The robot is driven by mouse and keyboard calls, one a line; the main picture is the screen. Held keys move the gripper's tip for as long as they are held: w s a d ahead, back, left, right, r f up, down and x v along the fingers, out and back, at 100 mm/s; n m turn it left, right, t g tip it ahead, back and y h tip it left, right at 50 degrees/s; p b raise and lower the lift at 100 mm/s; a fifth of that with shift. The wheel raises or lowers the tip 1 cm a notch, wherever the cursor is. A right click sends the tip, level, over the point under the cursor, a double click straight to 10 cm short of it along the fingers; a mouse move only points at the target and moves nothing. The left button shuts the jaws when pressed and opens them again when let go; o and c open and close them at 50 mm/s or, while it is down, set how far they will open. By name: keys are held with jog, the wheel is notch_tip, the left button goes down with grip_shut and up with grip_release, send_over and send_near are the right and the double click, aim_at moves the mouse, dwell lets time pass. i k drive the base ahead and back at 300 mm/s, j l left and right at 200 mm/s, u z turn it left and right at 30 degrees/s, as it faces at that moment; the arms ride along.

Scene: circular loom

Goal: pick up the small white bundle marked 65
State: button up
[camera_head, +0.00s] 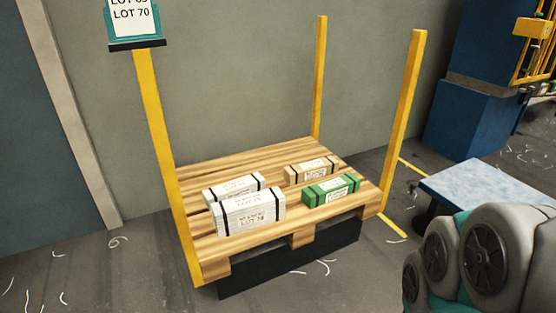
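Two white bundles with black straps lie on the left part of a wooden pallet (205,153). The rear white bundle (233,185) looks smaller and is partly hidden by the front one, and I cannot read its number. The front white bundle (248,212) is larger, and its label seems to read LOT 70, though it is blurred. My gripper is not in view; only grey and teal parts of my arm show at the lower right.
A tan bundle (311,170) and a green bundle (331,189) lie on the pallet's right part. Yellow posts (402,120) rise at pallet corners. A lot sign (131,17) tops the left post. A pale-topped table (480,188) stands right.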

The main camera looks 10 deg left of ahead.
aim_at(254, 182)
jog(key=j+z, duration=0.2)
jog(key=j, duration=0.8)
jog(key=j+z, duration=0.25)
jog(key=j, duration=0.75)
jog(key=j+z, duration=0.2)
jog(key=j, duration=0.75)
jog(key=i+j, duration=0.1)
jog(key=j, duration=0.4)
jog(key=i+j, duration=0.1)
jog(key=j, duration=0.4)
jog(key=i, duration=0.1)
